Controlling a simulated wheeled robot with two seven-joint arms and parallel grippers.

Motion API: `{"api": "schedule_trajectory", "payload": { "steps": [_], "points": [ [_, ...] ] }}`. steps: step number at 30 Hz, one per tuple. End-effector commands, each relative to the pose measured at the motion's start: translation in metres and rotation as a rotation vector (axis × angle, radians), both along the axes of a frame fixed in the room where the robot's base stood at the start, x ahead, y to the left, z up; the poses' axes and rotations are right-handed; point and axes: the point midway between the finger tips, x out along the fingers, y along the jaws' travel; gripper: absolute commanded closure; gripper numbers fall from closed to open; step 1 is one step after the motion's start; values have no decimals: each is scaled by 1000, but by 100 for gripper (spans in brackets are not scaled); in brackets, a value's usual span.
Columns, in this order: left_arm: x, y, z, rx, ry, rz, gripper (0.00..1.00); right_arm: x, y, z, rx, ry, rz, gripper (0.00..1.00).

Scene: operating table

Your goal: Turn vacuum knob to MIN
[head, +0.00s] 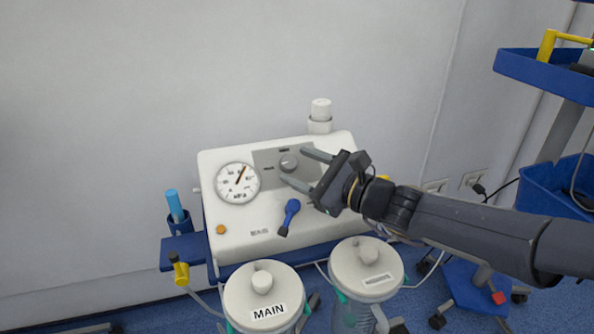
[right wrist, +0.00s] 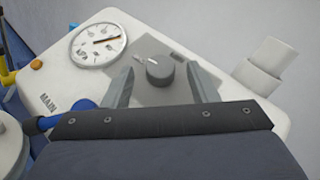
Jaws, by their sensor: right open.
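The vacuum knob (head: 289,163) is a round grey knob on a grey plate (head: 265,158) at the top of a white suction unit (head: 240,222). It also shows in the right wrist view (right wrist: 159,71), with a small light mark on the plate to its left. My right gripper (head: 292,166) is open, with one finger on each side of the knob. In the right wrist view the fingers (right wrist: 162,84) stand apart from the knob, with gaps on both sides. Whether the fingertips reach the knob's depth is unclear. My left gripper is not in view.
A round gauge (head: 238,183) sits left of the knob, and a blue lever (head: 289,215) below it. Two lidded canisters, one marked MAIN (head: 264,297), stand in front. A white cap (head: 320,112) rises behind the unit. A blue cart (head: 545,75) stands at the right.

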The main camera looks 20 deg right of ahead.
Motion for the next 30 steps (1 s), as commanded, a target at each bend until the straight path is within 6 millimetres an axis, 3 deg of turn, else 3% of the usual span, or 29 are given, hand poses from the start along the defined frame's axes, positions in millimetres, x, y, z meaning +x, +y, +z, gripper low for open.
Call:
{"api": "schedule_trajectory", "payload": {
  "steps": [12, 23, 30],
  "points": [
    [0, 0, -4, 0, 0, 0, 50, 10, 8, 0, 0, 0, 0, 47],
    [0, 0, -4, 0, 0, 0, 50, 10, 8, 0, 0, 0, 0, 91],
    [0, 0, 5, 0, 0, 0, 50, 10, 7, 3, -15, 0, 19, 91]
  ]
}}
